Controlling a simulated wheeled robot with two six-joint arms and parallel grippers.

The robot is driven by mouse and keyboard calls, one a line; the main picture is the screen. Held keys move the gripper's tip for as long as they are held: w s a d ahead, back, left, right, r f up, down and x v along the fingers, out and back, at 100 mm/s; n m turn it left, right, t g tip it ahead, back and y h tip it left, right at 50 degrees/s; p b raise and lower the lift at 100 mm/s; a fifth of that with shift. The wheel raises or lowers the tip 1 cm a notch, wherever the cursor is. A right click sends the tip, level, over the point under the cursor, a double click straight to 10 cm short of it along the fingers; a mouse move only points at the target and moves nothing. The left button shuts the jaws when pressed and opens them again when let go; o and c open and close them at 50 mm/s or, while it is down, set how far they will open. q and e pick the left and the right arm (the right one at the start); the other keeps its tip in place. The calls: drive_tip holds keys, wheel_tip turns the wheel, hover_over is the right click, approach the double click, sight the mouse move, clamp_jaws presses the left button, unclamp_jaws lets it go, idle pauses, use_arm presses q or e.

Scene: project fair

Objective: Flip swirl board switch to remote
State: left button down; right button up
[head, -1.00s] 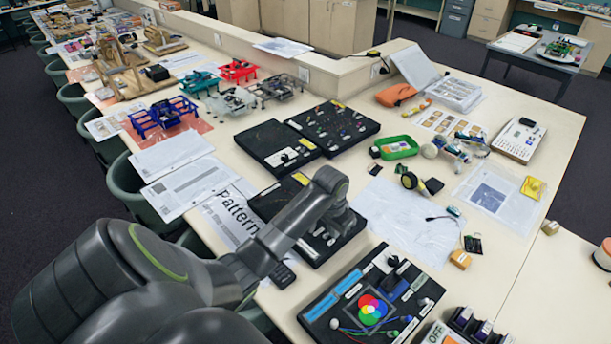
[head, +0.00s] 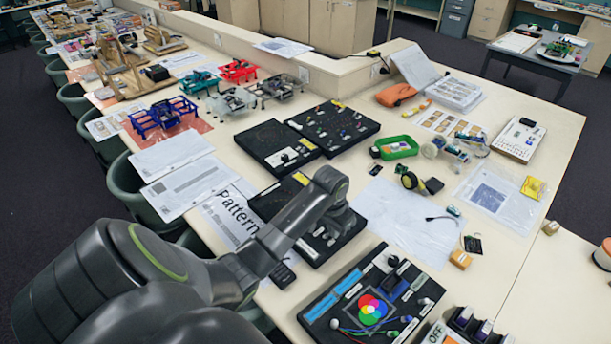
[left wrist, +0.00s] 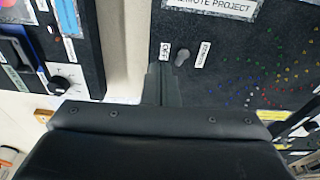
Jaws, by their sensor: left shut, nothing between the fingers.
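The swirl board (head: 318,252) is a black panel under my left forearm in the head view, partly hidden by the arm. In the left wrist view, the board (left wrist: 225,85) has a "REMOTE PROJECT" label and a swirl of coloured dots at the right. Its small grey switch (left wrist: 182,57) stands between an "OFF" label (left wrist: 140,62) and a "REMOTE" label (left wrist: 205,52). I cannot tell clearly which way it leans. My left gripper (left wrist: 163,75) is shut and empty, its tips just on the OFF side of the switch. Contact is unclear. My right gripper is not in view.
Another black board with coloured circles (head: 370,308) lies nearer the front. Two more black boards (head: 333,126) lie behind. A green tray (head: 395,148) and a white sheet (head: 400,215) are to the right. A sheet marked "Pattern" (head: 228,215) lies left of the board.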

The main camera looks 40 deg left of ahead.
sight(331, 241)
use_arm(q)
drive_tip(key=shift+f, duration=0.2)
drive_tip(key=shift+f+b, duration=0.55)
drive_tip(key=shift+f, duration=0.95)
drive_tip(key=shift+a, duration=0.1)
drive_tip(key=shift+a, duration=0.3)
